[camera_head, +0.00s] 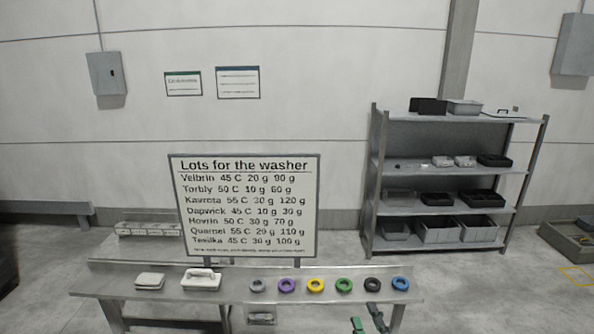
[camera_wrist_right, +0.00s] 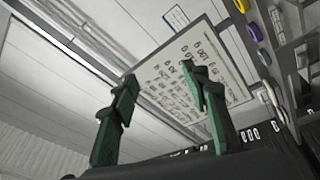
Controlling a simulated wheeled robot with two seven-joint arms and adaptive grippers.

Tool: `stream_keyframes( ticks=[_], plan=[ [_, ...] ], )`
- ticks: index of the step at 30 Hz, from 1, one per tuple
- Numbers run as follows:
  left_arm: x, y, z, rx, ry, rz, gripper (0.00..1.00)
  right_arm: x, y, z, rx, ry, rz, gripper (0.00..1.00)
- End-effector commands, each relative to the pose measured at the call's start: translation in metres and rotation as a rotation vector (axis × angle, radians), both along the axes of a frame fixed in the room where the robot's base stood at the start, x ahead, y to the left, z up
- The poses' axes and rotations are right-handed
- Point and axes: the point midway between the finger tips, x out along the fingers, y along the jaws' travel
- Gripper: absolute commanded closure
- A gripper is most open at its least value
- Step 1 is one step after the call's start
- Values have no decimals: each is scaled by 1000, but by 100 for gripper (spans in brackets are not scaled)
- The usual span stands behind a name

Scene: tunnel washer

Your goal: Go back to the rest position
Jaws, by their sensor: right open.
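My right gripper (camera_head: 367,319) is at the bottom edge of the head view, in front of the bench and below the green and black rings. Its green and dark fingers are apart. In the right wrist view the same gripper (camera_wrist_right: 164,84) is open, with nothing between its fingers. The lot board appears behind it there, tilted. My left gripper is in neither view.
The lot board (camera_head: 249,208) stands behind. A shelf rack (camera_head: 374,175) with bins is at right. Floor between bench and rack is clear.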

Motion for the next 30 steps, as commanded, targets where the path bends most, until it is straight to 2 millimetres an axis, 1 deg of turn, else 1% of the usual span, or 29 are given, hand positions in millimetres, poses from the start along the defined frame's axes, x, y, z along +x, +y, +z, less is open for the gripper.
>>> stream_keyframes(
  ticks=[1,2,3,5,6,8,9,11,12,14,15,17,18,21,23,24,26,27,29,30],
  plan=[
    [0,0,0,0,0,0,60,-2,-23,-32,66,103,-45,57],
    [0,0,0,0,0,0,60,-4,-35,-50,107,162,-71,57],
    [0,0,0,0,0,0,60,-8,-51,-74,158,240,-107,57],
    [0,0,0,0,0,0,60,-19,-74,-111,235,356,-163,57],
    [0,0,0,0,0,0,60,-28,-87,-135,286,430,-201,57],
    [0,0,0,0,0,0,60,-45,-106,-170,359,538,-259,57],
    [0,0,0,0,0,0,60,-59,-118,-193,408,610,-300,57],
    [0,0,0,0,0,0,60,-83,-133,-227,479,716,-361,57],
    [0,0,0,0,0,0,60,-101,-142,-248,525,785,-405,57],
    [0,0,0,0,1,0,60,-129,-153,-276,589,880,-465,57],
    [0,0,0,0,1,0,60,-147,-158,-292,628,938,-504,57],
    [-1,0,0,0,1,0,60,-172,-165,-312,677,1012,-557,57],
    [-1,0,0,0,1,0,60,-188,-168,-323,705,1057,-590,57],
    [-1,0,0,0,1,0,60,-223,-174,-344,766,1152,-661,57],
    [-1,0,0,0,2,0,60,-243,-176,-355,797,1202,-700,57],
    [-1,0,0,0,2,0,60,-257,-177,-361,817,1235,-725,57],
    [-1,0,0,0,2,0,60,-275,-178,-369,843,1279,-762,57],
    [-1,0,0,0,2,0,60,-288,-179,-374,862,1307,-787,57],
    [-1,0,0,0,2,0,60,-307,-180,-380,886,1350,-823,57],
    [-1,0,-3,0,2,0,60,-311,-179,-391,894,1368,-835,57]
  ],
)
